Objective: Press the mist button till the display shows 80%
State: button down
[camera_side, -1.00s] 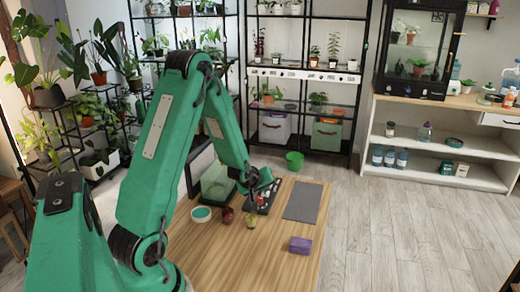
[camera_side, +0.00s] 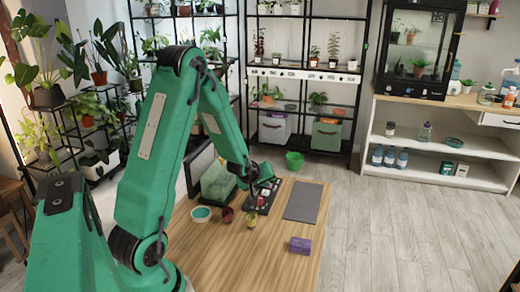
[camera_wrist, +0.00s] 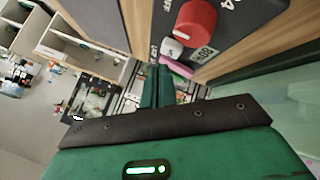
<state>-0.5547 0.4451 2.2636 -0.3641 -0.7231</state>
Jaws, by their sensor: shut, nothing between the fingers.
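The dark control panel (camera_side: 262,203) lies on the wooden table, beside a clear-walled green box. In the wrist view the panel (camera_wrist: 232,22) carries a red knob (camera_wrist: 196,22), a white button (camera_wrist: 171,47) and a small grey display (camera_wrist: 204,55). The display's digits are turned over and end in a percent sign; I cannot read them surely. My gripper (camera_wrist: 158,70) is shut and empty, its tips just beside the white button in the picture. I cannot tell whether they touch it. In the side view my gripper (camera_side: 255,188) is above the panel.
The clear-walled box (camera_side: 217,181) stands left of the panel. A round teal-topped dish (camera_side: 201,214), a dark red pot (camera_side: 227,215) and a small yellowish pot (camera_side: 251,218) sit in front. A grey mat (camera_side: 303,202) lies to the right, with a purple block (camera_side: 300,245) nearer.

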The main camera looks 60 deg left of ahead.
aim_at(264, 193)
jog(key=shift+r, duration=2.5)
jog(key=s+d+r+m+h, duration=0.1)
jog(key=s+d+r+m, duration=0.25)
jog(key=d+r, duration=0.35)
jog(key=s+d+r+m+h, duration=0.2)
jog(key=d+r+m, duration=0.2)
jog(key=d, duration=0.5)
jog(key=s+d+r+m+g+h, duration=0.1)
jog(key=s+d+r+m, duration=0.3)
jog(key=s, duration=0.9)
jog(key=d+m+g, duration=0.1)
jog(key=d+m, duration=0.2)
jog(key=d, duration=0.2)
jog(key=shift+s+d+h, duration=0.25)
jog(key=shift+d+h, duration=0.05)
jog(key=shift+h, duration=0.1)
jog(key=shift+r, duration=0.1)
